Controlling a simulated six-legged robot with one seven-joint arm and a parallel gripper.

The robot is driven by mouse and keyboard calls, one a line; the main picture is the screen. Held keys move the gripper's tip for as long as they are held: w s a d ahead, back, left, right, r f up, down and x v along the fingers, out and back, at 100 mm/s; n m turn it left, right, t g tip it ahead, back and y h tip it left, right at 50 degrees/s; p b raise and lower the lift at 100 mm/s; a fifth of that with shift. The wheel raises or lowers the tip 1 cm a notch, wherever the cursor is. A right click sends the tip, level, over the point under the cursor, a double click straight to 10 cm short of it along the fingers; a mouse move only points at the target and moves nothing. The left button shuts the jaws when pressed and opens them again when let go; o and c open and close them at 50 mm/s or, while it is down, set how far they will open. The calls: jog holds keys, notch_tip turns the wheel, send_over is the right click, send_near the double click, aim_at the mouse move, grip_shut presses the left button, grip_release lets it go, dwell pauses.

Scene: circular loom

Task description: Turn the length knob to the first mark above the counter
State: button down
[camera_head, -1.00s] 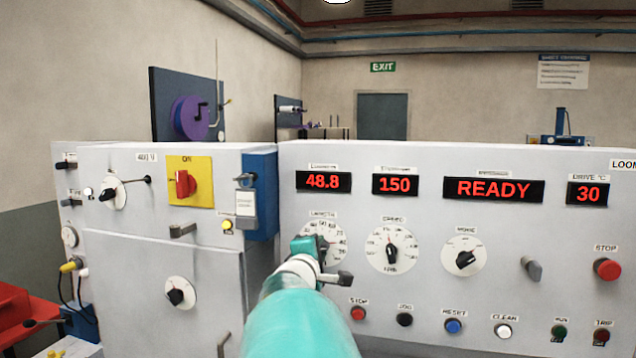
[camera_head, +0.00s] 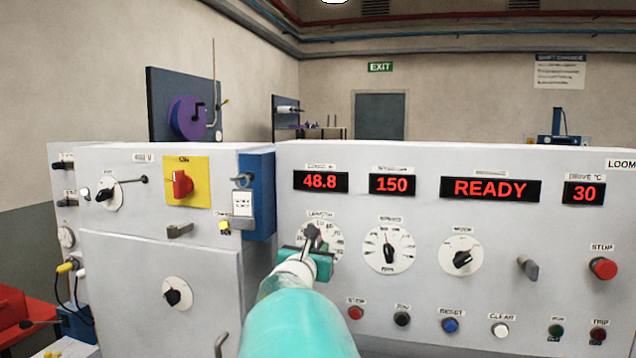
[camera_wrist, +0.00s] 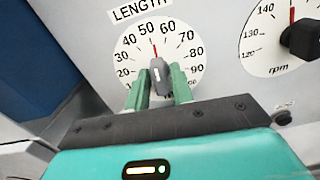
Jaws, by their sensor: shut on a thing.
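The length knob (camera_wrist: 157,73) is a dark grey grip on a white numbered dial (camera_wrist: 194,54) under the label LENGTH. My gripper (camera_wrist: 160,82) is shut on the knob in the wrist view, with one green finger on each side. The red pointer line above the knob lies near 50, slightly towards 60. In the head view the length dial (camera_head: 335,238) is partly hidden behind my gripper. The length counter (camera_head: 321,181) reads 48.8 in red digits.
The speed dial (camera_head: 389,246) is close to the right of the length dial; its display reads 150. Another dial (camera_head: 462,250) stands farther right. A row of push buttons, including a red one (camera_head: 356,312), lies below. The blue box (camera_head: 258,190) sticks out at left.

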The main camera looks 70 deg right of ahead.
jog(key=shift+n, duration=0.3)
jog(key=c, duration=1.4)
grip_release()
jog(key=shift+a, duration=0.15)
jog(key=s+a, duration=0.1)
jog(key=a, duration=0.5)
jog(key=shift+a, duration=0.35)
